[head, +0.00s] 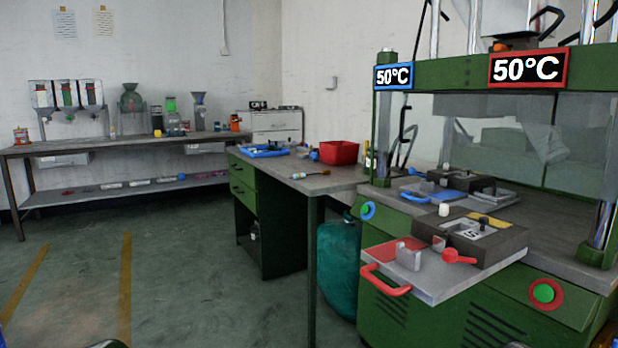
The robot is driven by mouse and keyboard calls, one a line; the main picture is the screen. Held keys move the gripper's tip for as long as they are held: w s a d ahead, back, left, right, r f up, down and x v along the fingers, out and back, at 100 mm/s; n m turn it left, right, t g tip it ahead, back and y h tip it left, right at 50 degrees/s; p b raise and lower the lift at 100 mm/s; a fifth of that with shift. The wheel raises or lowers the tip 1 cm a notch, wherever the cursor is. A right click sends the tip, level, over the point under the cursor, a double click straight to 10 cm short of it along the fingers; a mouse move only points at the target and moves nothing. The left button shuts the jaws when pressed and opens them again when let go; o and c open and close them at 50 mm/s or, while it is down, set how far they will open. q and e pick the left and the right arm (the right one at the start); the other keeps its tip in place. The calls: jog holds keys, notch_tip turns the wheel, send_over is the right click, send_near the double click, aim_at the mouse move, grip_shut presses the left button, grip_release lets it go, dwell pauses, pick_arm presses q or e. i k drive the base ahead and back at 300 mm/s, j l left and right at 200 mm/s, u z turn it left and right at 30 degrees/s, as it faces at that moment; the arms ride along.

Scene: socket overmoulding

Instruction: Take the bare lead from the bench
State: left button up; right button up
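A small lead (312,174) lies on the grey bench top (335,184), near its front edge. It has a pale, yellowish end at the left and a dark thin part running right; it is too small to tell more. Only slivers of dark shapes show at the bottom edge of the head view, perhaps parts of my arms. Neither gripper can be made out, and nothing is seen touching the lead.
A blue tray (262,151) and a red bin (339,152) stand on the bench behind the lead. The green press (440,75) stands at the right, its red-handled plate (440,283) jutting forward. A teal sack or tank (338,265) is under the bench. The floor (200,290) at left is clear.

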aim_at(299, 176)
jog(key=k+z, duration=0.1)
jog(key=z, duration=0.35)
jog(key=k+z, duration=0.15)
jog(key=z, duration=0.3)
jog(key=k+l+z, duration=0.1)
jog(key=z, duration=0.3)
jog(key=i+j+z, duration=0.2)
jog(key=j, duration=0.55)
jog(key=j+z, duration=0.15)
jog(key=j, duration=0.65)
jog(key=i+j+z, duration=0.2)
jog(key=j, duration=0.6)
jog(key=k, duration=0.1)
